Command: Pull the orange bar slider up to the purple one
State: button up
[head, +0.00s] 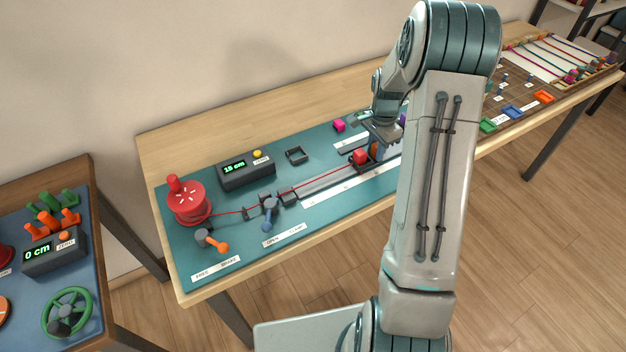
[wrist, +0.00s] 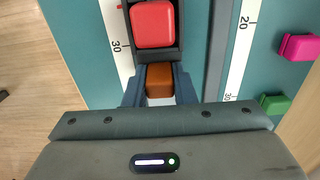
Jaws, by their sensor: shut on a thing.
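The orange bar slider (wrist: 159,80) is a brown-orange block between my gripper's two fingers, just beside the red block in the wrist view. In the head view a little of the orange slider (head: 375,151) shows under the hand. My gripper (wrist: 160,92) is shut on it, low over the rail; in the head view my gripper (head: 378,143) is partly hidden by my own wrist. A bit of purple (head: 403,118) shows behind the hand against my arm, mostly hidden, so its gap to the orange slider cannot be told.
A red block (head: 360,156) rides in the dark rail (head: 325,182), with a red cord running left to a red spool (head: 188,202). A display box (head: 246,171) reads 15 cm. A pink block (head: 338,125) and, in the wrist view, a green block (wrist: 275,104) stand beside the scale.

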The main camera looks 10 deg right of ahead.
aim_at(392, 149)
jog(key=shift+w+d+r, duration=0.1)
jog(key=shift+w+d, duration=0.25)
jog(key=shift+d, duration=0.65)
jog(key=shift+w+d+f, duration=0.1)
jog(key=shift+w+d, duration=0.2)
jog(key=shift+d, duration=0.65)
jog(key=shift+w+d+r, duration=0.1)
jog(key=shift+w+d, duration=0.25)
jog(key=shift+d, duration=0.65)
jog(key=shift+p, duration=0.3)
jog(key=shift+w+d+p, duration=0.2)
jog(key=shift+w+d, duration=0.2)
jog(key=shift+d, duration=0.85)
jog(key=shift+w+d+p, duration=0.15)
jog(key=shift+w+d, duration=0.25)
jog(key=shift+d, duration=0.9)
jog(key=shift+w+d+p, duration=0.2)
jog(key=shift+w+d, duration=0.2)
jog(key=shift+d, duration=0.85)
jog(key=o, duration=0.9)
notch_tip(392, 149, up, 7)
jog(key=p, duration=0.3)
jog(key=shift+a+p, duration=0.1)
jog(key=shift+p, duration=0.3)
